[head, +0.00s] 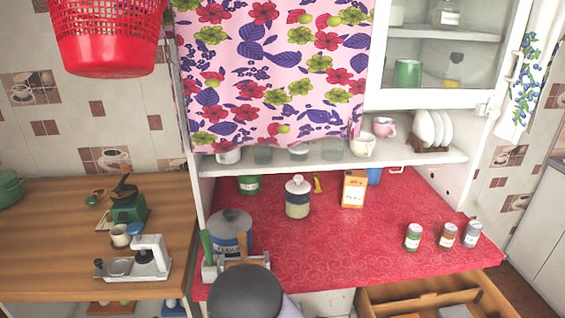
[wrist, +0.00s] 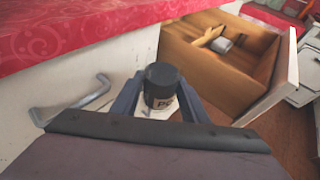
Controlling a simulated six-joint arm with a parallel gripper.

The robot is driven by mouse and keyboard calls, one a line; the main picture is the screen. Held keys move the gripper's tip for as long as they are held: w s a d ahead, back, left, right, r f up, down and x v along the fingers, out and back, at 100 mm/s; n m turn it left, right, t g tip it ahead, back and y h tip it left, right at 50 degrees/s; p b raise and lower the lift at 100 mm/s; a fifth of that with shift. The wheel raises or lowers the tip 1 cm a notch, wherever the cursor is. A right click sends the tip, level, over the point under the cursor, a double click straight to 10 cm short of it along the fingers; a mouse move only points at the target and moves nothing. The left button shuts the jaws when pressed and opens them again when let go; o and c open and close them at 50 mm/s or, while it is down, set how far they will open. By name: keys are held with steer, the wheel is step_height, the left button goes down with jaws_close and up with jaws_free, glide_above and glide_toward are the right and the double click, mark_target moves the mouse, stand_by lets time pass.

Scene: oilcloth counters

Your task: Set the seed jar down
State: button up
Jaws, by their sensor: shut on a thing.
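The seed jar (wrist: 160,80) has a black lid and a pale label with dark letters starting "PO". In the wrist view it sits between the two fingers of my gripper (wrist: 160,94), which is shut on it. The jar is off the counter, in front of the cabinet's white front and to the left of the open drawer. The red oilcloth counter (wrist: 70,35) lies up and to the left of it; it also shows in the head view (head: 330,235). In the head view my arm is at the bottom middle, and neither the gripper nor the held jar can be made out.
Three small lidded jars (head: 447,236) stand at the counter's right front. The middle front is clear. The wooden drawer (wrist: 225,60) is open, with things inside.

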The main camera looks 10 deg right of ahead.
steer(key=d+r+m+g+h+p, duration=0.1)
steer(key=d+r+m+g+p, duration=0.1)
steer(key=d+r+p, duration=0.45)
step_height(320, 180, up, 15)
steer(key=p, duration=0.5)
glide_above(332, 258)
steer(key=shift+s+r, duration=0.1)
steer(key=shift+r, duration=0.05)
steer(key=shift+t, duration=0.3)
steer(key=shift+f+p, duration=1.65)
steer(key=shift+f, duration=3.45)
steer(key=shift+f, duration=0.1)
